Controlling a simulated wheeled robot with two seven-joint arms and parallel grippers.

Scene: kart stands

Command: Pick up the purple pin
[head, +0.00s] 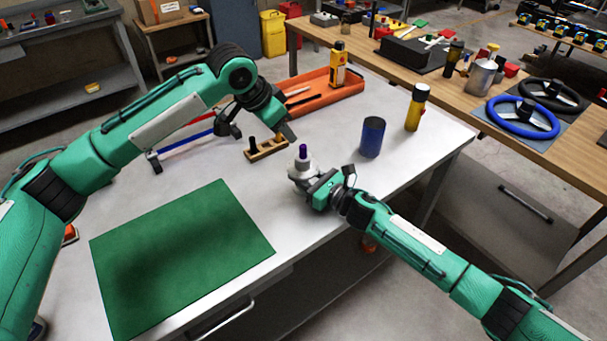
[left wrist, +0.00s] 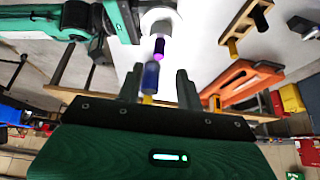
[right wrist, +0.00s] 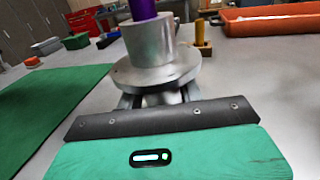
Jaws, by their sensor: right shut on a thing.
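The purple pin (head: 303,150) stands upright in the top of a grey flanged metal part (head: 299,171). The pin also shows in the left wrist view (left wrist: 159,46) and at the top edge of the right wrist view (right wrist: 143,8). My right gripper (head: 314,190) is shut on the lower part of the flanged part (right wrist: 150,55), under its flange; the fingertips are partly hidden by it. My left gripper (head: 288,133) is above and slightly left of the pin. Its fingers are apart and empty in the left wrist view (left wrist: 158,82), with the pin beyond them.
A wooden peg holder (head: 267,151) stands close to the left of the pin. A blue can (head: 372,138) and a yellow bottle (head: 416,108) stand to the right. An orange tray (head: 345,91) lies behind. A green mat (head: 180,260) covers the front left of the table.

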